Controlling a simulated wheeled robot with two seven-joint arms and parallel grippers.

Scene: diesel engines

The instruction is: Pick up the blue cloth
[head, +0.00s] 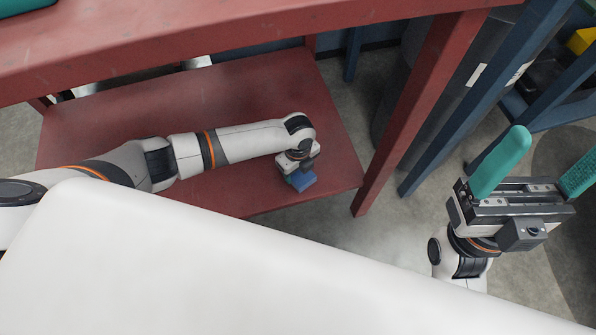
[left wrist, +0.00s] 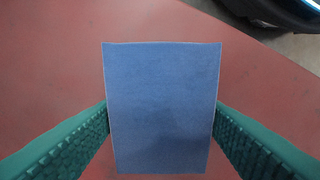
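The blue cloth (left wrist: 162,110) shows in the left wrist view as a flat, near-rectangular piece, a little narrower at the bottom. It lies over the red shelf surface. In the head view, part of the cloth (head: 301,182) shows just below my left gripper (head: 297,172). My left gripper's teal fingers (left wrist: 162,130) are wide apart, one beside each side edge of the cloth. Whether the pads touch the edges is hard to tell. My right gripper (head: 538,168) is open and empty, raised at the right of the head view.
The red lower shelf (head: 245,100) is largely clear around the cloth. The red table top (head: 200,45) hangs above it, and a red leg (head: 425,105) stands to the right. Blue frame posts (head: 475,90) and a dark grey drum (head: 400,95) stand beyond that leg.

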